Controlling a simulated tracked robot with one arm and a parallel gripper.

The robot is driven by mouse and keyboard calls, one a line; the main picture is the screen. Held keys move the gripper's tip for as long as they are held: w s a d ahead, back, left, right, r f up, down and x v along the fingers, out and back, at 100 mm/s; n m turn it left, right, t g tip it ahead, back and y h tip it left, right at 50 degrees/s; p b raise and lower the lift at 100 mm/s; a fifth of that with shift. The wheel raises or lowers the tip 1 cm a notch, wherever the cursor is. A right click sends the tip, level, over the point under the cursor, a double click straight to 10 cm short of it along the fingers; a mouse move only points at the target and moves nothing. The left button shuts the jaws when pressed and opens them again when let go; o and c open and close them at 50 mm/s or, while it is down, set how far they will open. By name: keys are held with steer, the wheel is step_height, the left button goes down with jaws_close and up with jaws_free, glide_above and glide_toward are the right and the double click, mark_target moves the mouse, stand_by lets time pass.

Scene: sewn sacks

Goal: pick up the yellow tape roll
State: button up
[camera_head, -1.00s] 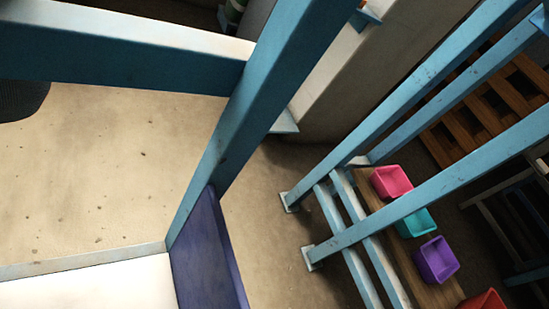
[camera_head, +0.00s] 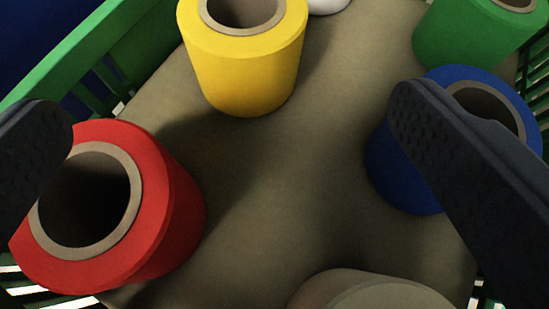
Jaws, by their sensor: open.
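The yellow tape roll (camera_head: 245,72) stands upright at the top middle of the view, its hollow core facing up and its top edge cut off by the frame. My gripper (camera_head: 232,125) is open and empty, with one dark finger at the left edge and the other at the right. The fingers are wide apart, and the yellow roll appears beyond them, between them in the picture. Neither finger touches the yellow roll.
A red roll (camera_head: 178,215) is partly behind the left finger, and a blue roll (camera_head: 395,175) is partly behind the right one. A green roll (camera_head: 460,45) stands at upper right, a grey roll (camera_head: 385,295) at the bottom. A green slatted crate (camera_head: 115,55) encloses them; its middle floor is bare.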

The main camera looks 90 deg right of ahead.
mark_target(244, 27)
steer(key=b+x, duration=0.1)
steer(key=x, duration=0.7)
steer(key=shift+s+f, duration=0.1)
steer(key=shift+f, duration=0.1)
steer(key=shift+r+b+x, duration=0.2)
steer(key=shift+b+x, duration=0.8)
steer(key=shift+x, duration=1.7)
steer(key=shift+s+d, duration=0.1)
steer(key=shift+d, duration=0.05)
steer(key=c, duration=1.1)
